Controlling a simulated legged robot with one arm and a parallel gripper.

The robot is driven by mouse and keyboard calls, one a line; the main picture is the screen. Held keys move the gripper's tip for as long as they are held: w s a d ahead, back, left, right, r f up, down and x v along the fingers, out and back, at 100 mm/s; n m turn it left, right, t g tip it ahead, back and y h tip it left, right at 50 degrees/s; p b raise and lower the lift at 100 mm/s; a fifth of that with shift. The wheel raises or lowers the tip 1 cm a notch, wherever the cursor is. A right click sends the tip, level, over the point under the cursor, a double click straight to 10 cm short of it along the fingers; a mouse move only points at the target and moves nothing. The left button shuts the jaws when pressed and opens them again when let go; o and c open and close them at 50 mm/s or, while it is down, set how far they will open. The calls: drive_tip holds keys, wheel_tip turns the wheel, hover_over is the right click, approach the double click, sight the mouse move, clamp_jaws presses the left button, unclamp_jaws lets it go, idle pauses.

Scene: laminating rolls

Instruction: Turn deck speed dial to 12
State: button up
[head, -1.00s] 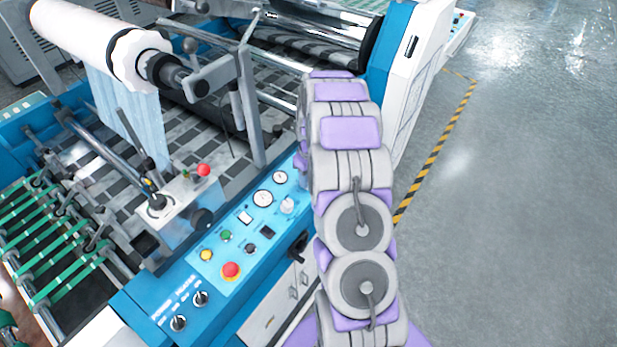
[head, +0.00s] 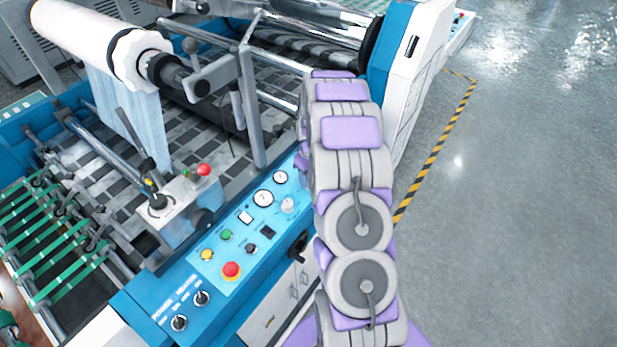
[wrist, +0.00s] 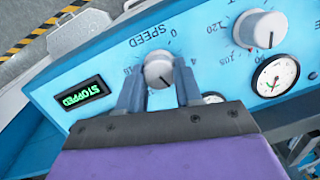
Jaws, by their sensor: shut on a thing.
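The speed dial (wrist: 156,68) is a round pale knob with a dark pointer mark, on the blue panel in the wrist view. "SPEED" and the numbers 0, 4 and 18 show around it; other numbers are hidden behind my gripper. The mark points down and to the right in the picture, toward my gripper's body, and I cannot read which number it meets. My gripper (wrist: 159,82) is shut on the dial, with one grey finger on each side. In the head view my arm hides the speed dial and the gripper.
A green "STOPPED" display (wrist: 81,99) is left of the dial. A second pale knob (wrist: 259,29) and a round gauge (wrist: 275,75) are to the right. In the head view, the panel's red button (head: 231,270) is left of my arm. Grey floor (head: 520,220) is clear at right.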

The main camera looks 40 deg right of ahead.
drive_tip(key=shift+f, duration=0.1)
idle(0.7)
drive_tip(key=o, duration=1)
drive_tip(key=shift+d, duration=0.1)
drive_tip(key=shift+o, duration=0.2)
wheel_tip(320, 180, up, 17)
drive_tip(key=d+p, duration=0.1)
drive_tip(key=shift+w+d, duration=0.15)
